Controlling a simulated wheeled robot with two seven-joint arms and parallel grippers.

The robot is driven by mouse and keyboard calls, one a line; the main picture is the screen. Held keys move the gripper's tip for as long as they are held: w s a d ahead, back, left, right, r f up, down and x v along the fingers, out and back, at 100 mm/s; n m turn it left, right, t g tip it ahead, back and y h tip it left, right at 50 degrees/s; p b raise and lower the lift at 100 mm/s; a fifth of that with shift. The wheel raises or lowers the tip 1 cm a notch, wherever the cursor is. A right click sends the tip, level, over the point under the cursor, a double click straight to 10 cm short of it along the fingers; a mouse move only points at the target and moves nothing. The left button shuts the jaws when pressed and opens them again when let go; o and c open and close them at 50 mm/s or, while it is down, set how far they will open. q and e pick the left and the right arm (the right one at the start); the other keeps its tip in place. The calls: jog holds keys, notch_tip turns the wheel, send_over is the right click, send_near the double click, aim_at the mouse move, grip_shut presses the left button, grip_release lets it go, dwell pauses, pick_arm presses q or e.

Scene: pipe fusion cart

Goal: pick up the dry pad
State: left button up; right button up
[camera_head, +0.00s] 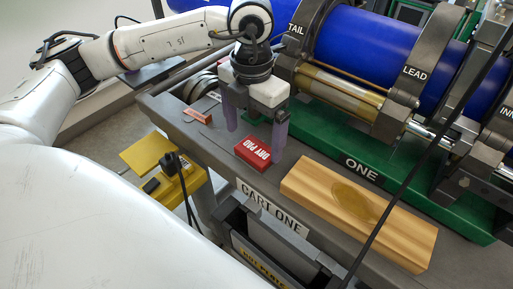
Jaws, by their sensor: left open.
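The dry pad (256,151) is a small red block with white "DRY PAD" lettering. It lies on the grey cart top near its front edge, left of the wooden block. My left gripper (254,143) reaches in from the upper left and points down with its purple fingers apart. One finger is at the pad's left rear and the other at its right end, which it partly overlaps in view. I cannot tell whether either finger touches the pad. My right gripper is not in view.
A wooden block (339,203) lies right of the pad on the cart (225,143). Behind is a green base (330,160) with clamps and a blue pipe (363,50). A small orange-brown piece (198,116) lies left. A yellow stand (150,154) is below. A dark cable crosses at right.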

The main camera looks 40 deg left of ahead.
aim_at(256, 149)
pick_arm(q)
jog(key=f, duration=0.2)
jog(key=w+f, duration=0.1)
jog(key=f, duration=0.1)
jog(key=shift+f, duration=0.25)
jog(key=shift+c, duration=0.2)
jog(key=c, duration=1.1)
jog(key=shift+r, duration=0.1)
notch_tip(256, 149, up, 10)
